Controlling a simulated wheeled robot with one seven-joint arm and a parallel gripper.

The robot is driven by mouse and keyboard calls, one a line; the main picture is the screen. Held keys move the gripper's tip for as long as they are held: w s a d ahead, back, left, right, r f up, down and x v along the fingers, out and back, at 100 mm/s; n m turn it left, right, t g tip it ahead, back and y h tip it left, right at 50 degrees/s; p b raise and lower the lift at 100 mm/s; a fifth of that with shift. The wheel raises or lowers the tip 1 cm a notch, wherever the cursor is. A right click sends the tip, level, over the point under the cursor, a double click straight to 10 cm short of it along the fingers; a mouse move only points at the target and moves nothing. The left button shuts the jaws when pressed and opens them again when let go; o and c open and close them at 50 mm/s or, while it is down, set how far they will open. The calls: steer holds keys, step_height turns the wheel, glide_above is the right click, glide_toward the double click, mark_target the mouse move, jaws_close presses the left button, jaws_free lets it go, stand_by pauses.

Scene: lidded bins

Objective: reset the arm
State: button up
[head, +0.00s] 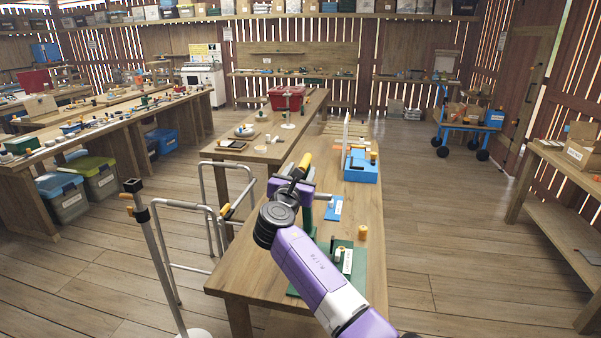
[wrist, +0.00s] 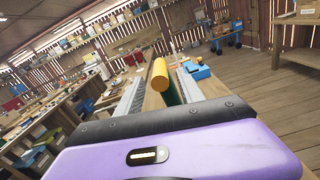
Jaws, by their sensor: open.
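My gripper (head: 298,184) is over the near part of the long wooden table in the head view, with my purple arm reaching up from the bottom right. In the wrist view its two grey fingers (wrist: 160,88) stand apart, so it is open. A yellow-orange cylinder (wrist: 159,74) shows between the fingers, and a yellow piece (head: 304,161) shows at the gripper in the head view. I cannot tell whether the fingers touch it. My arm hides part of the table below.
A grey metal frame (head: 205,208) stands at the left. A red bin (head: 287,97) stands farther back.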

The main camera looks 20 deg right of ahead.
stand_by(0.3)
steer(key=s+a+f+m+y, duration=0.1)
steer(key=s+a+f+y, duration=0.15)
steer(key=f, duration=0.45)
steer(key=s+a+f+m+y, duration=0.1)
steer(key=s+a+f, duration=0.2)
steer(key=f, duration=0.4)
steer(key=s+a+f+m+g+y, duration=0.1)
steer(key=s+a+f+m+y, duration=0.3)
steer(key=s+f, duration=0.75)
steer(key=s+a+f+m+y, duration=0.2)
steer(key=s+a+f+m, duration=0.45)
steer(key=s, duration=0.85)
steer(key=s+d+r+m+y, duration=0.2)
steer(key=s+m, duration=0.5)
steer(key=s, duration=1.4)
steer(key=s+d+r+m, duration=0.3)
steer(key=s+r+m, duration=0.1)
steer(key=s+r, duration=0.3)
steer(key=s+d+r+m+h, duration=0.1)
steer(key=s+d+r+m, duration=0.2)
steer(key=s+r, duration=0.4)
steer(key=shift+s+r+m+t, duration=0.2)
steer(key=shift+r+m+t, duration=0.15)
steer(key=shift+m, duration=0.2)
